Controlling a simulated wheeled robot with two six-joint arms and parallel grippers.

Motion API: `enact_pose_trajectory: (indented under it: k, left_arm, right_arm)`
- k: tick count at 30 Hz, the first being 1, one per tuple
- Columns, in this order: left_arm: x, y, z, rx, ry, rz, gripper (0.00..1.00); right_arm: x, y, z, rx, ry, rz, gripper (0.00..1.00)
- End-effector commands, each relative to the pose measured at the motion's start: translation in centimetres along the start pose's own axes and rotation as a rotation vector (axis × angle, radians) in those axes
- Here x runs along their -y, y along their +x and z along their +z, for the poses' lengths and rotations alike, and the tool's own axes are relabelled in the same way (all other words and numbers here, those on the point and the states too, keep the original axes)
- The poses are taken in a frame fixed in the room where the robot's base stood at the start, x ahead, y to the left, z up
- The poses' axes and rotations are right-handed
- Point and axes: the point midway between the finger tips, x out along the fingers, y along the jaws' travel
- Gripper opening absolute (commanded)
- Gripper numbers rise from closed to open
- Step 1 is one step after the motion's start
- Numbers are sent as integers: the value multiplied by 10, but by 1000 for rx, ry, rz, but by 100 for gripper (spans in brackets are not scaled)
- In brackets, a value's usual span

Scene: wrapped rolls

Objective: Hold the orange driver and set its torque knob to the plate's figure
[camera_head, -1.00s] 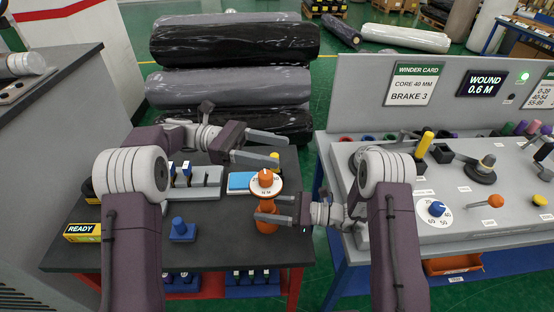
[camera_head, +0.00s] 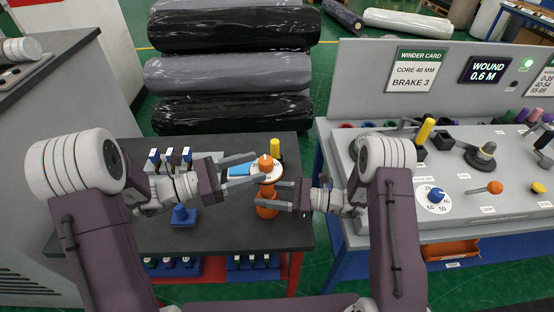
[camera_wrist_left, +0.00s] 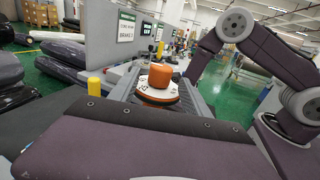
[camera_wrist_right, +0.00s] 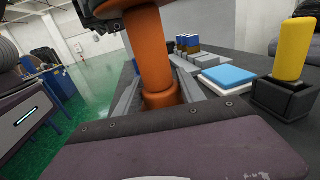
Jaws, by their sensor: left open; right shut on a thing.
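The orange driver (camera_head: 266,208) stands upright over the dark bench, with a white dial and an orange torque knob (camera_head: 266,163) on top. My right gripper (camera_head: 280,196) is shut on the driver's orange body, which also fills the middle of the right wrist view (camera_wrist_right: 148,50). My left gripper (camera_head: 245,172) is open, with its fingers at the height of the knob and pointing at it from the left. The dial's figures are too small to read.
The winder card (camera_head: 414,76) reads "CORE 40 MM, BRAKE 3". A grey panel bench (camera_head: 470,222) is on the right.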

Motion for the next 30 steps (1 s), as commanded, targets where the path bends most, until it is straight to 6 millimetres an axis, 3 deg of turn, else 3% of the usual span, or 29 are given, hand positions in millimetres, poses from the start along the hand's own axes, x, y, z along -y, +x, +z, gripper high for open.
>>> enact_pose_trajectory:
  k: [3, 9, 20, 26, 27, 30]
  left_arm:
    - [2, 30, 0, 0, -1, -7, 56]
    - [1, 64, 0, 0, -1, -4, 56]
    - [0, 73, 0, 0, -2, 0, 56]
    - [0, 73, 0, 0, -2, 0, 6]
    - [0, 73, 0, 0, -2, 0, 0]
    - [0, 73, 0, 2, 0, -15, 0]
  right_arm:
    - [0, 0, 0, 0, 0, 0, 0]
    - [0, 0, 0, 0, 0, 0, 0]
    - [0, 0, 0, 0, 0, 0, 0]
    - [0, 0, 0, 0, 0, 0, 0]
    - [0, 0, 0, 0, 0, 0, 0]
    - [0, 0, 0, 0, 0, 0, 0]
